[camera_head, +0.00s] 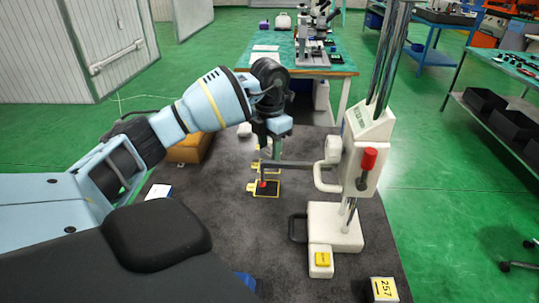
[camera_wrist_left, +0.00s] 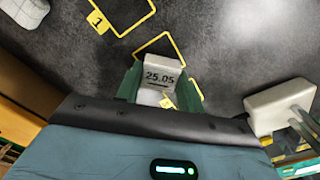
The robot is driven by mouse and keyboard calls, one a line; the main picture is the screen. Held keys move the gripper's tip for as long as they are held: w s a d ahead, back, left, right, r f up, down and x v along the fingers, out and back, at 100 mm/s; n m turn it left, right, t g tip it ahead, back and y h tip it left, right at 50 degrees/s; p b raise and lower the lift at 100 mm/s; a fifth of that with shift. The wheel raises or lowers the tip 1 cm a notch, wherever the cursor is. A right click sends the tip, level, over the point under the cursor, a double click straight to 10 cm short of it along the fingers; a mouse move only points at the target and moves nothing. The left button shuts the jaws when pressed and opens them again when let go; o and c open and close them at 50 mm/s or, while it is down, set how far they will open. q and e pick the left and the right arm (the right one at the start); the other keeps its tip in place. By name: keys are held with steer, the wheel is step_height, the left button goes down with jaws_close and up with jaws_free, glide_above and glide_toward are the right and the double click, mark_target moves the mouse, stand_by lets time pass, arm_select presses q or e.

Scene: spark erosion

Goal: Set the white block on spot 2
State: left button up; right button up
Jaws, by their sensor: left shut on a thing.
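The white block (camera_wrist_left: 160,72), marked 25.05, is between the green fingers of my left gripper (camera_wrist_left: 161,88) in the left wrist view. My left gripper (camera_head: 271,146) is shut on it, low over the dark table top in the head view. There the gripper and stand arm mostly hide the block. Yellow outlined spots lie around it: one with a tag reading 1 (camera_wrist_left: 98,22), and another outline (camera_wrist_left: 160,42) just beyond the block. Another yellow tag (camera_wrist_left: 168,103) is partly hidden by the fingers and its number is unreadable. Whether the block touches the table is unclear.
A white stand (camera_head: 333,236) with a chrome column and red knob (camera_head: 369,158) stands right of the gripper. Its thin arm (camera_head: 300,164) reaches left, with a red tip over an outlined spot (camera_head: 267,190). An orange box (camera_head: 190,149) is at left. The front middle is clear.

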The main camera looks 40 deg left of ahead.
arm_select(q)
step_height(320, 180, down, 2)
steer(key=shift+f, duration=0.15)
steer(key=shift+f, duration=0.15)
arm_select(e)
steer(key=shift+s+f, duration=0.2)
arm_select(q)
steer(key=o, duration=0.7)
steer(key=shift+f, duration=0.1)
steer(key=shift+c, duration=0.2)
steer(key=o, duration=0.5)
steer(key=shift+c, duration=0.2)
arm_select(e)
steer(key=shift+s, duration=0.25)
